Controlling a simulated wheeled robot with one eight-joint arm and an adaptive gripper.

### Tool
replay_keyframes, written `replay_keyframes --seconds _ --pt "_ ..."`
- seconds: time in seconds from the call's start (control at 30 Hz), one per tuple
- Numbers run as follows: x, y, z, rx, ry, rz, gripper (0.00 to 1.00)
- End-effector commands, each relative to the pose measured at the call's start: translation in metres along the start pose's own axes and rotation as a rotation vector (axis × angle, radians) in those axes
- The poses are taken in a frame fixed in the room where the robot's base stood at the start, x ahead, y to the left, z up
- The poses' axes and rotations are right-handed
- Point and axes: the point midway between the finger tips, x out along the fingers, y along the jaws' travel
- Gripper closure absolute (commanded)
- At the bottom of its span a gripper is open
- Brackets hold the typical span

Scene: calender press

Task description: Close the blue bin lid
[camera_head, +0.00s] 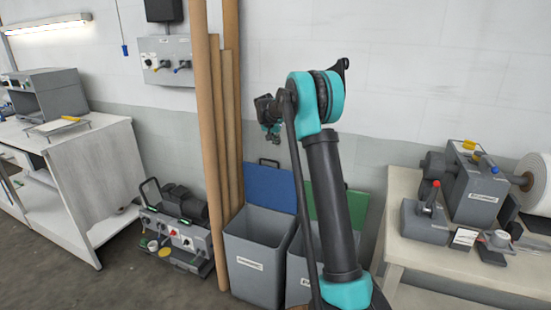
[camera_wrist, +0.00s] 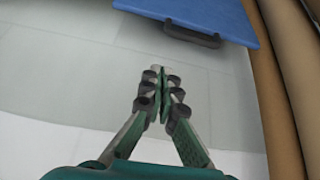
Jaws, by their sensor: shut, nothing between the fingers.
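The blue bin lid (camera_head: 270,187) stands raised and open at the back of its grey bin (camera_head: 258,258), leaning toward the wall. Its dark handle (camera_head: 269,162) is at the top edge. In the wrist view the blue lid (camera_wrist: 215,15) and its handle (camera_wrist: 192,33) show at the top. My gripper (camera_head: 272,137) is in the air above the lid's top edge. In the wrist view my gripper (camera_wrist: 158,85) is shut and empty, with its fingertips apart from the handle.
A second grey bin with a raised green lid (camera_head: 355,208) stands to the right, partly hidden behind my arm. Tall brown tubes (camera_head: 215,150) lean at the left of the blue bin. A grey machine (camera_head: 180,225) sits on the floor at left, and a bench with equipment (camera_head: 405,215) stands right.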

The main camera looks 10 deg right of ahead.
Motion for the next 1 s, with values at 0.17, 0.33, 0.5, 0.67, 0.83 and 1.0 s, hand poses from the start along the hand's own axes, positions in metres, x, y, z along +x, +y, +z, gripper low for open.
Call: replay_keyframes --seconds 0.17,0.33,0.5,0.67,0.83,1.0 --pt "0.017 -0.019 -0.018 0.031 0.017 0.009 1.00" --pt "0.025 -0.022 -0.022 0.038 0.021 0.012 1.00" --pt "0.047 -0.022 -0.022 0.039 0.021 0.012 1.00" --pt "0.077 -0.021 -0.023 0.038 0.021 0.012 1.00" --pt "0.106 -0.021 -0.023 0.038 0.021 0.012 1.00" --pt "0.116 -0.022 -0.014 0.035 0.021 0.011 1.00"
